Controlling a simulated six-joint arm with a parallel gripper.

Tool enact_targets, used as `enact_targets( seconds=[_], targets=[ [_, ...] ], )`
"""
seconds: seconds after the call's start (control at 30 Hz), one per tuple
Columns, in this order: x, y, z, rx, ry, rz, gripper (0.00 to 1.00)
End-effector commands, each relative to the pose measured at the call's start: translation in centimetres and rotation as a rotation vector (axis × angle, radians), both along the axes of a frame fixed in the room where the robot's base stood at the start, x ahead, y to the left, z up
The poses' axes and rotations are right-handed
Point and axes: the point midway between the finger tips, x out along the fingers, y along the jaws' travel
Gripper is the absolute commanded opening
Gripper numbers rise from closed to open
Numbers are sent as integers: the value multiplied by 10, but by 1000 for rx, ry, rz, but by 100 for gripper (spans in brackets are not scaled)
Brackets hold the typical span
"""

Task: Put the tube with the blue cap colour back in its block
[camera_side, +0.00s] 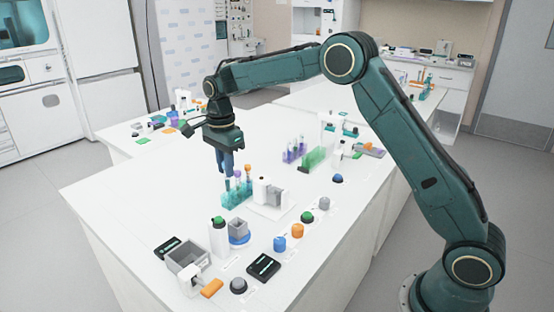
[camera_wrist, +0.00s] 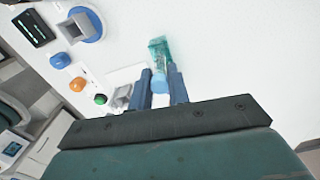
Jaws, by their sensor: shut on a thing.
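My gripper (camera_side: 227,172) points down over the left end of the teal block (camera_side: 236,199) in the side view. Its blue fingers are shut on the blue-capped tube, whose blue cap (camera_wrist: 160,85) shows between them in the wrist view. The teal block also shows just beyond the fingertips in the wrist view (camera_wrist: 158,46). Other tubes with orange and purple caps stand in the teal block in the side view. The lower part of the held tube is hard to make out, and I cannot tell how far it is inside the block.
A white and grey device (camera_side: 268,195) stands close to the right of the teal block. A purple block (camera_side: 290,156) and a green block (camera_side: 313,159) stand farther back. Bottles, knobs and a grey bin (camera_side: 187,256) fill the front. The table left of the teal block is clear.

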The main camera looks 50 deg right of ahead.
Motion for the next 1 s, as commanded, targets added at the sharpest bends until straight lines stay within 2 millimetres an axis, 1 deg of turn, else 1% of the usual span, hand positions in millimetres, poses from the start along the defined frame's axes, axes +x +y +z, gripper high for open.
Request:
enact_targets(
  seconds=[1.0],
  targets=[
    [0,0,-6,0,0,0,2]
  ],
)
